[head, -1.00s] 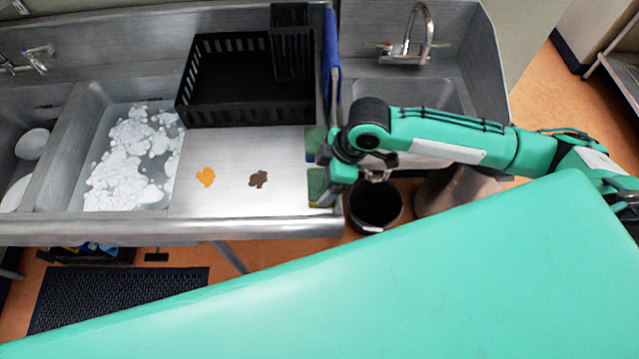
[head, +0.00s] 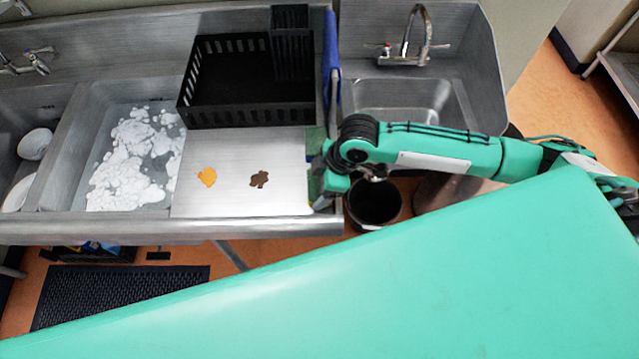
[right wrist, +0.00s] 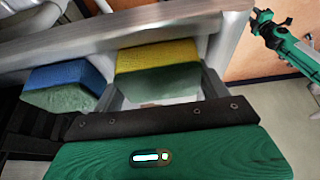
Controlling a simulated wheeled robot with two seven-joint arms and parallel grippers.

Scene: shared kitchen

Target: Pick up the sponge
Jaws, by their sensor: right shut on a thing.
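A yellow and green sponge (right wrist: 158,70) sits between the two fingers of my right gripper (right wrist: 160,95) in the right wrist view, at the metal edge of the sink counter. My right gripper (head: 324,172) is shut on it. In the head view only a sliver of this sponge (head: 313,187) shows beside the gripper. A blue and green sponge (right wrist: 62,88) is to the left in the right wrist view, apart from the fingers. It also shows in the head view (head: 314,138), farther back along the same edge.
A black dish rack (head: 215,115) stands behind the drainboard (head: 230,195), which has orange and brown stains. A soapy basin (head: 135,160) is to the left. A blue cloth (head: 331,55) hangs by the rack. A dark bin (head: 374,203) stands right of the counter edge.

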